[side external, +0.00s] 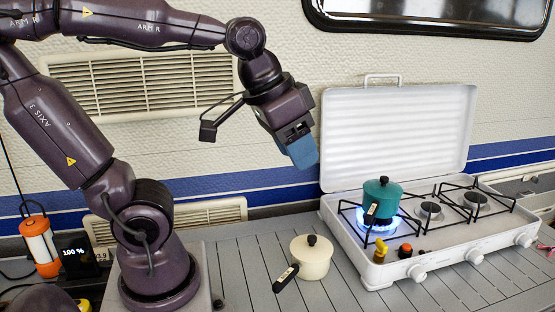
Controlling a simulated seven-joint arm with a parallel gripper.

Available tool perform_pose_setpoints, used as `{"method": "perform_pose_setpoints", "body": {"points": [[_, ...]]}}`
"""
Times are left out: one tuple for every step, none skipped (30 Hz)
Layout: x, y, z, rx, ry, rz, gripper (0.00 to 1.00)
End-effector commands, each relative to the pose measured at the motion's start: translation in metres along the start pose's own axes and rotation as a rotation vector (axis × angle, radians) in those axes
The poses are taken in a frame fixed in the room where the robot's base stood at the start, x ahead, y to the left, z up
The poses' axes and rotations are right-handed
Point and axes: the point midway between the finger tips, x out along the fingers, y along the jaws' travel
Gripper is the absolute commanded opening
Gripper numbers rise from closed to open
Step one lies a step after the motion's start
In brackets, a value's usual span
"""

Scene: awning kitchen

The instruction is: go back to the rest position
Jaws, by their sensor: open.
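My gripper (301,150), with blue fingers, hangs in the air left of the stove's raised lid, above the counter. It is open, and nothing shows between its fingers. A teal pot (382,197) with a dark lid knob stands on the left burner of the white stove (450,244), and a blue flame burns under it. A cream pot (311,260) with a lid and a dark handle stands on the grey slatted counter (240,270), left of the stove. My gripper is apart from both pots.
The stove's white lid (398,135) stands upright behind the burners. Two other burners, including the middle one (430,211), are empty. Small yellow and orange-black items sit at the stove's front left. An orange lantern (40,243) stands at far left. The counter's front middle is clear.

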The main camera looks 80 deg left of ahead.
Motion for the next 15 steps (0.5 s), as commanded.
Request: {"method": "perform_pose_setpoints", "body": {"points": [[-0.001, 0.002, 0.012, 0.029, 0.022, 0.005, 0.45], [-0.001, 0.003, 0.018, 0.044, 0.03, 0.007, 0.45], [-0.001, 0.003, 0.024, 0.059, 0.04, 0.009, 0.45], [0.0, 0.004, 0.027, 0.068, 0.046, 0.01, 0.45], [0.0, 0.004, 0.03, 0.076, 0.05, 0.011, 0.45], [0.0, 0.004, 0.033, 0.083, 0.054, 0.012, 0.45], [0.001, 0.004, 0.034, 0.087, 0.056, 0.012, 0.45], [0.001, 0.004, 0.035, 0.089, 0.056, 0.012, 0.45], [0.001, 0.004, 0.035, 0.09, 0.056, 0.012, 0.45], [0.001, 0.004, 0.035, 0.09, 0.056, 0.012, 0.45], [0.001, 0.004, 0.035, 0.09, 0.055, 0.012, 0.45], [0.001, 0.004, 0.035, 0.089, 0.055, 0.012, 0.45], [0.001, 0.004, 0.035, 0.089, 0.055, 0.012, 0.45], [0.001, 0.004, 0.035, 0.088, 0.055, 0.012, 0.45], [0.001, 0.004, 0.035, 0.088, 0.055, 0.012, 0.45]]}}
